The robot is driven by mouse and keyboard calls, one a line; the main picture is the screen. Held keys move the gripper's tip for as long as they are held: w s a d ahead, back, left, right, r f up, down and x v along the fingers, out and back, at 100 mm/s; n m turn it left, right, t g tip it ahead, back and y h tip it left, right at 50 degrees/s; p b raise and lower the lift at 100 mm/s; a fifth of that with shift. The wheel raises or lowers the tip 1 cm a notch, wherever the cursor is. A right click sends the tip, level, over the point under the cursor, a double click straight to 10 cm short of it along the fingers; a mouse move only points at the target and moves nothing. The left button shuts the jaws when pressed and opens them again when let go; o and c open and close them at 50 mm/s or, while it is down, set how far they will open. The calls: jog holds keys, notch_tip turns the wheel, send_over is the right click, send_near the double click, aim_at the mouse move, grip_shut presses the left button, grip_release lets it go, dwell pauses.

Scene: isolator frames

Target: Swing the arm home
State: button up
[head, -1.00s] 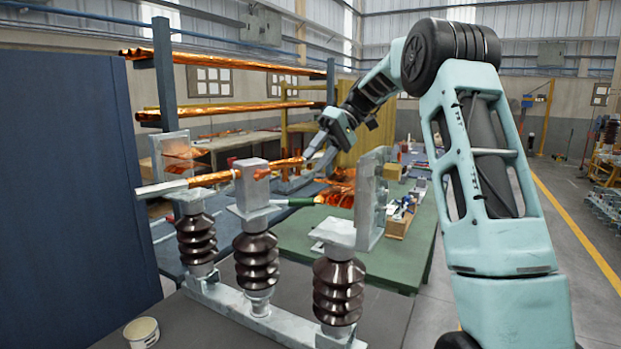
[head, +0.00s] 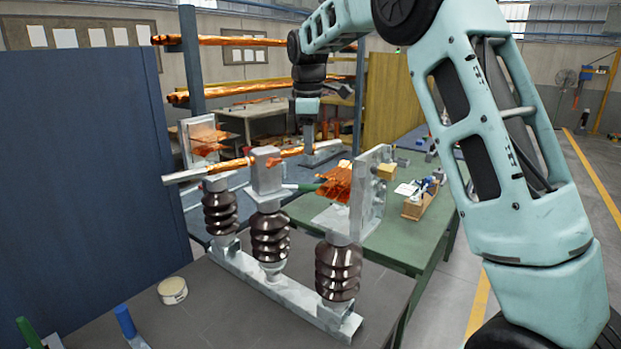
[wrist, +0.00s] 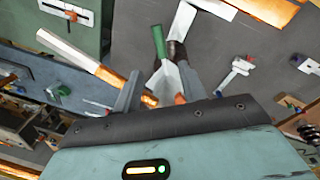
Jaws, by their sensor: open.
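My arm (head: 520,150) rises on the right and bends over the top of the head view. My gripper (head: 309,146) hangs from it, pointing down behind the isolator, near the right end of the copper bar (head: 235,164). In the wrist view my gripper (wrist: 160,74) has its two fingers apart with nothing held between them. The isolator frame (head: 285,294) carries three brown ribbed insulators (head: 270,238). A grey upright plate (head: 372,190) stands over the right one. Whether the gripper touches the bar cannot be told.
A tall dark blue panel (head: 80,190) closes off the left. A rack with copper bars (head: 270,87) stands behind. A green table (head: 385,235) holds a wooden box (head: 420,206). A round tub (head: 172,290) and a blue-handled tool (head: 126,322) lie on the dark bench. Open floor lies at right.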

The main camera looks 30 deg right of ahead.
aim_at(310, 185)
jog(key=f+p, duration=0.1)
jog(key=f, duration=0.3)
jog(key=f+p, duration=0.1)
jog(key=f, duration=0.3)
jog(key=w+f+p, duration=0.1)
jog(key=f, duration=0.3)
jog(key=shift+d, duration=0.4)
jog(key=shift+r, duration=0.1)
grip_shut()
